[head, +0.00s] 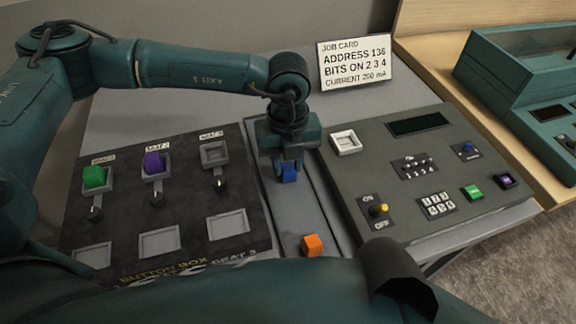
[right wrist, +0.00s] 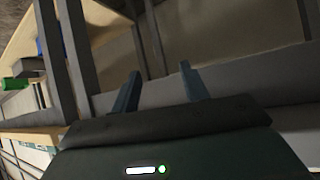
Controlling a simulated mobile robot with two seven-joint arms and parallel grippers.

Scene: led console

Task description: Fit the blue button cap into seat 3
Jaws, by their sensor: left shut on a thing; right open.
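My left gripper (head: 289,168) points down and is shut on the blue button cap (head: 289,174). It holds the cap over the grey strip between the button box and the console; its fingers partly hide the cap. The dark button box (head: 190,204) stands to the left. A green cap (head: 94,177) sits in its back-left seat and a purple cap (head: 154,162) in the back-middle one. The back-right seat (head: 214,154), apparently seat 3, is empty. My right gripper (right wrist: 160,90) is open and empty in the right wrist view.
An orange cap (head: 312,244) lies on the strip near the front. Several empty square frames line the box's front. The grey console (head: 415,165) with switches and buttons stands right. A job card (head: 355,64) stands behind. A teal case (head: 520,90) is at far right.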

